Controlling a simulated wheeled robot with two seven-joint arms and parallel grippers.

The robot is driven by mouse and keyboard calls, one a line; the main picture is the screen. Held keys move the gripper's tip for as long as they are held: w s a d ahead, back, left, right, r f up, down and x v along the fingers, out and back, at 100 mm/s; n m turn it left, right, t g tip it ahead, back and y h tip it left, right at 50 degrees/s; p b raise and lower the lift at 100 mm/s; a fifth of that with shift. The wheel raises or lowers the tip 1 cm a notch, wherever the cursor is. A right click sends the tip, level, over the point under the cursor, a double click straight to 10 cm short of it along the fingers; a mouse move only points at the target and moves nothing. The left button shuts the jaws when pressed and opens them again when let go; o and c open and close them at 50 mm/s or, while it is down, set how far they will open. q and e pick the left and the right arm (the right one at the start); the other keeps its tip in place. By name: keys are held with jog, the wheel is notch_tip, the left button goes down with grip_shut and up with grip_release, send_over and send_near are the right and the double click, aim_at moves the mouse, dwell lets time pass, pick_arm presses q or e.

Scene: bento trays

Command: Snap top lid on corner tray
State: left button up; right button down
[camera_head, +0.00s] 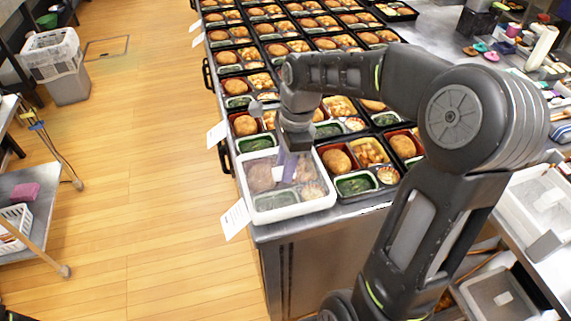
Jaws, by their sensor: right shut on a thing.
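The corner tray sits at the near left corner of the steel table (285,234). A translucent lid with a white rim (262,217) lies over it, and food shows dimly through the lid. I cannot tell whether the rim is fully seated. My right arm comes in from the right, and its gripper (288,165) points down onto the lid's middle. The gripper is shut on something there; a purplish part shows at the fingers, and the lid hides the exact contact. My left gripper is not in view.
Rows of open black bento trays (355,186) fill the table behind and to the right of the lidded one. White paper slips (235,219) hang along the table's left edge. A side counter (540,200) with bins stands at right.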

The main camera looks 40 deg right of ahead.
dwell(0.8)
jog(key=c, duration=0.5)
grip_release()
jog(key=shift+r+p, duration=1.25)
jog(key=shift+r, duration=0.2)
jog(key=shift+r+p, duration=2.05)
jog(key=shift+r, duration=0.45)
jog(key=shift+c, duration=0.4)
